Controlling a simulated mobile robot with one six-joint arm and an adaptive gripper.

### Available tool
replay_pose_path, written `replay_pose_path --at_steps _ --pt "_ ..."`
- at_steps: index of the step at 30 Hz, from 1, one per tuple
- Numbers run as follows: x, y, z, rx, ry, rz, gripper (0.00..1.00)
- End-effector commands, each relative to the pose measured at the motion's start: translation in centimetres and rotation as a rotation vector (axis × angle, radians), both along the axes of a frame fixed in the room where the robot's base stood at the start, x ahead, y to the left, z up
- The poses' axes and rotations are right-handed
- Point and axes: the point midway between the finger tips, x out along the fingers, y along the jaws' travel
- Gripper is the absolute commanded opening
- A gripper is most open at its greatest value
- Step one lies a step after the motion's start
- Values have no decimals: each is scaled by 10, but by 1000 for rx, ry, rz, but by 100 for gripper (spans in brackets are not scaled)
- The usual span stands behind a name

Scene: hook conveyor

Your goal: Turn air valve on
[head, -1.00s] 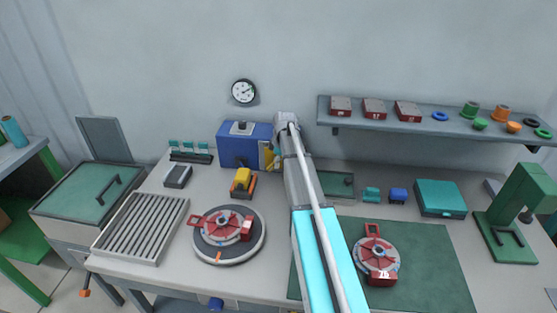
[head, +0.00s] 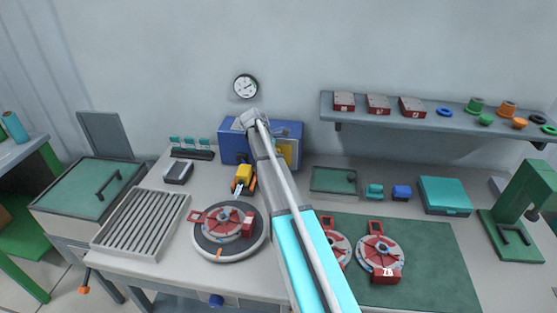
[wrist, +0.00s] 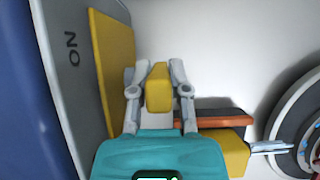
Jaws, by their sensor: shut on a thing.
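The blue valve box (head: 232,149) stands at the back of the bench against the wall. Its front carries a yellow plate (head: 286,153), partly behind my arm. In the wrist view, a grey panel (wrist: 62,85) marked ON and the yellow plate (wrist: 112,65) are at the left. My gripper (wrist: 158,64) has its two fingers on either side of a yellow handle (wrist: 159,92) and is shut on it. The handle stands beside the yellow plate, on the side away from the ON mark. In the head view, my arm hides the handle and fingers.
A yellow-and-orange tool (head: 243,176) lies on the bench close below the box. A round turntable (head: 229,249) with a red fixture is in front of it. A gauge (head: 245,86) hangs on the wall above. A shelf (head: 430,119) is at the right.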

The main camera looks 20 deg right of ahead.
Motion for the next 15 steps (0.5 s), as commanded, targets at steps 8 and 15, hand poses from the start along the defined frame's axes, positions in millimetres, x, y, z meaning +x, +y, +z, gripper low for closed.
replay_pose_path --at_steps 8,15 --pt "-1 1 0 -1 5 0 0" --pt "-1 1 0 -2 5 1 47"
